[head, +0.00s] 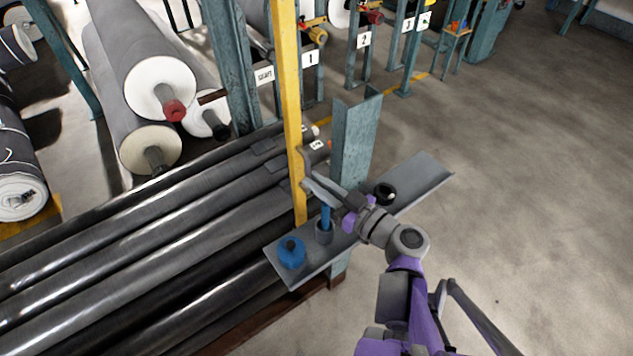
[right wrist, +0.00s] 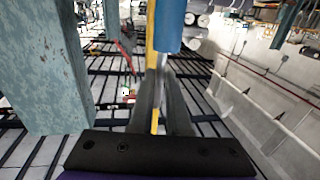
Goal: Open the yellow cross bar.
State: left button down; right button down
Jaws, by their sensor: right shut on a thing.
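The yellow cross bar (head: 290,110) stands nearly upright in the head view, at the near end of the dark rolls. The exact contact at the fingertips is hard to make out. A blue cylinder (right wrist: 170,25) with a grey shaft shows just beyond the fingertips in that view. My left gripper is not in view.
A narrow grey shelf (head: 425,177) lies under my right gripper, carrying a blue round thing (head: 292,252), a blue rod in a cup (head: 325,235) and a black round thing (head: 385,192). A blue-green post (head: 355,135) stands behind. Dark rolls (head: 130,240) lie left. Open floor (head: 540,200) is right.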

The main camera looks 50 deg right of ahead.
jog(key=shift+f, duration=0.1)
jog(key=c, duration=0.9)
grip_release()
jog(key=shift+w, duration=0.15)
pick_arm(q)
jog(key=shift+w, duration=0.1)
